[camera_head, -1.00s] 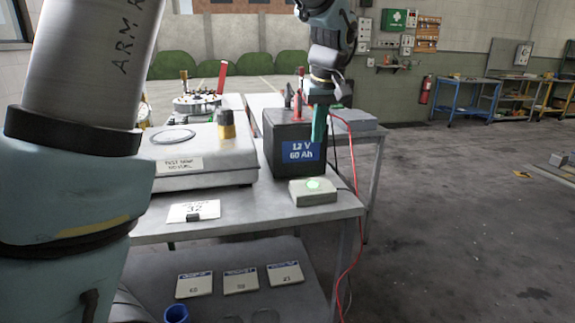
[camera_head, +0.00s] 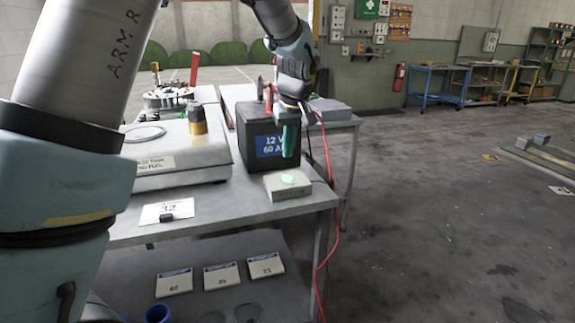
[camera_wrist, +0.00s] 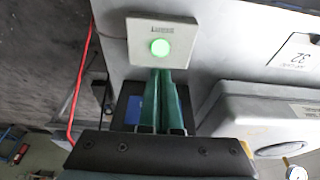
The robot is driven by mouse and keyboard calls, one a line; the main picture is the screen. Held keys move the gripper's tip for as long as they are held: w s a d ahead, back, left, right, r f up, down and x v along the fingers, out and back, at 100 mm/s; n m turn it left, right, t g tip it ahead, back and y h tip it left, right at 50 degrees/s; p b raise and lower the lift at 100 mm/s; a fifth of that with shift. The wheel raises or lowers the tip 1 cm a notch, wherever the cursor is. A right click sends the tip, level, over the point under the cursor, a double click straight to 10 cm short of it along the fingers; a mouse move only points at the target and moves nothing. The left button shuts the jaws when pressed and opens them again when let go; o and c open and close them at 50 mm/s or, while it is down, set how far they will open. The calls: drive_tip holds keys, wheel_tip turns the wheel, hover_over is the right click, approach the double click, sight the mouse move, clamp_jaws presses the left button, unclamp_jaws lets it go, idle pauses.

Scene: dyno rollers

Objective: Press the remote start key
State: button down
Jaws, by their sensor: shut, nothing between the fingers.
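The start key is a lit green round button (camera_wrist: 160,47) on a pale box (camera_wrist: 140,28); the wrist view shows it just beyond my gripper's fingertips. In the head view the same box (camera_head: 289,187) lies on the table near its right front edge, with the green button on top. My gripper (camera_head: 291,155), with green fingers, is shut and empty, pointing down above the box and in front of the battery.
A black 12 V battery (camera_head: 258,152) stands close behind the box. A red cable (camera_head: 331,230) hangs at the table's right edge.

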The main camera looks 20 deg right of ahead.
sight(286, 177)
drive_tip(key=x, duration=0.2)
drive_tip(key=p+x, duration=0.1)
drive_tip(key=s+x, duration=0.1)
drive_tip(key=x, duration=0.1)
drive_tip(key=shift+f, duration=0.7)
